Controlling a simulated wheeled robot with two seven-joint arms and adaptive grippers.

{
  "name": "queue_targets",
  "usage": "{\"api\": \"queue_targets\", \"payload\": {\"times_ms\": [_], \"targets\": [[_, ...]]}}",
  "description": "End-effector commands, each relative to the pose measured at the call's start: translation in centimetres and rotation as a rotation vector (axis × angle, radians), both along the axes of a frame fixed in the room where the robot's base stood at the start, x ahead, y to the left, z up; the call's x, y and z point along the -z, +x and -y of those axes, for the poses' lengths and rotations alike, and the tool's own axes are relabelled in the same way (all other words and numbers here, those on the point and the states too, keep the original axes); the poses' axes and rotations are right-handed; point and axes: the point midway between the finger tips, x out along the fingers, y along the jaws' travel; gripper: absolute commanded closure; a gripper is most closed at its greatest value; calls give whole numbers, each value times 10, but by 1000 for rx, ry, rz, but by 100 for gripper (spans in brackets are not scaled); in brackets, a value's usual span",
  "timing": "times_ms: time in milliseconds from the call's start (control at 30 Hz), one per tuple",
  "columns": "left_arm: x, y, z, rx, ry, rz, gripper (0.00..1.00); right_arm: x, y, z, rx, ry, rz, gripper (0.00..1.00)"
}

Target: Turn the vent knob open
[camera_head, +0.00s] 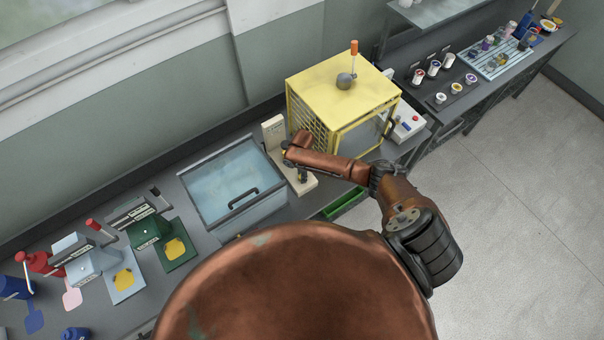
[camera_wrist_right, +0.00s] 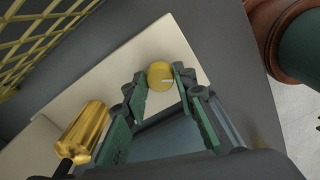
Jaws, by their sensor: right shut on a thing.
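The vent knob (camera_wrist_right: 158,73) is a small round yellow knob with a pale mark on its face, seen in the right wrist view. It sits on a cream stand (camera_wrist_right: 105,78), which also shows in the head view (camera_head: 273,131) beside the yellow cage. My right gripper (camera_wrist_right: 160,82) has its two green-padded fingers on either side of the knob, shut on it. In the head view my right gripper (camera_head: 302,175) is over the stand's base, and the knob is hidden there. My left gripper is in neither view.
A brass cylinder (camera_wrist_right: 84,132) stands near the gripper in the wrist view. The yellow cage (camera_head: 335,85) is close behind my right arm. A blue-lidded bin (camera_head: 232,180) lies left of the stand.

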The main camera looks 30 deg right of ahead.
Motion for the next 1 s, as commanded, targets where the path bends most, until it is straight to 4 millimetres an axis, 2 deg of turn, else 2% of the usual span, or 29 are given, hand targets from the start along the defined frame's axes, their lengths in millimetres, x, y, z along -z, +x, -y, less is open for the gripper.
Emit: {"api": "queue_targets", "payload": {"times_ms": [200, 700, 1000], "targets": [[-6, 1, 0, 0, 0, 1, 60, 0, 0, -1, 207, 2, -1, 99], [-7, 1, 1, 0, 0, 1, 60, 1, -1, -1, 674, 1, -1, 99], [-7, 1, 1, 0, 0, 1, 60, 0, 0, -1, 883, 1, -1, 99]]}}
